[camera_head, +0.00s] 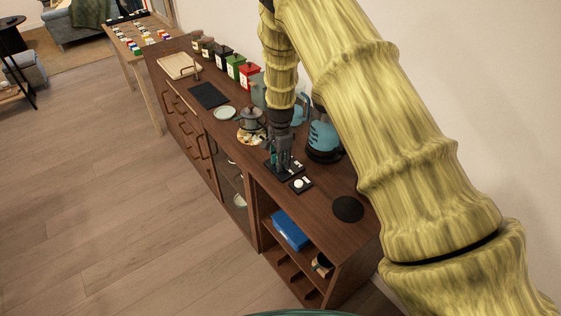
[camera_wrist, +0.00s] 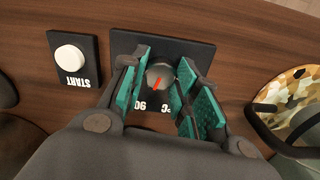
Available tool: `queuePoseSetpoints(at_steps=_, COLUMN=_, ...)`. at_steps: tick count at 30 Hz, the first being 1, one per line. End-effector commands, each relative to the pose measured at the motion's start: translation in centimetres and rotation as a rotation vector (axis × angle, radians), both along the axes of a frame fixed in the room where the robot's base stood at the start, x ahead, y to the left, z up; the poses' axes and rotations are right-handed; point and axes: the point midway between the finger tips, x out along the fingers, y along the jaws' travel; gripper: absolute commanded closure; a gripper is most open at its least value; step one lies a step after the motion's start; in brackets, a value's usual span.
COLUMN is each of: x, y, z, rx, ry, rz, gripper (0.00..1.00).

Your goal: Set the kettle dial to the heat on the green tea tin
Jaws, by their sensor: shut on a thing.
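The kettle dial (camera_wrist: 161,77) is a round grey knob with a red pointer, on a dark panel (camera_wrist: 188,48). In the wrist view the pointer slants across the knob, and a "90" and a "°C" mark show on the panel. My gripper (camera_wrist: 160,82) is shut on the dial, its teal pads on either side of the knob. In the head view my gripper (camera_head: 284,160) is over the panel on the counter. The blue kettle (camera_head: 323,138) stands just right of it. The green tin (camera_head: 235,66) stands at the back of the counter; its label is too small to read.
A START button (camera_wrist: 69,59) sits on a small plate beside the dial panel. A pot (camera_head: 251,119) stands on a patterned mat (camera_wrist: 266,97) on the dial's other side. Red tin (camera_head: 250,75) and dark tins line the wall. A black round pad (camera_head: 348,208) lies near the counter's end.

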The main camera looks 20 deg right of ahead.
Motion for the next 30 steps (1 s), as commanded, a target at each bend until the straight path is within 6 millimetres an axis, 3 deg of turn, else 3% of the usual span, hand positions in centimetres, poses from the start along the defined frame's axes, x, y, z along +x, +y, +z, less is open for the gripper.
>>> queuePoseSetpoints(at_steps=30, x=0.12, y=-0.07, z=-0.05, rx=0.0, ry=-0.003, rz=0.935, gripper=0.93)
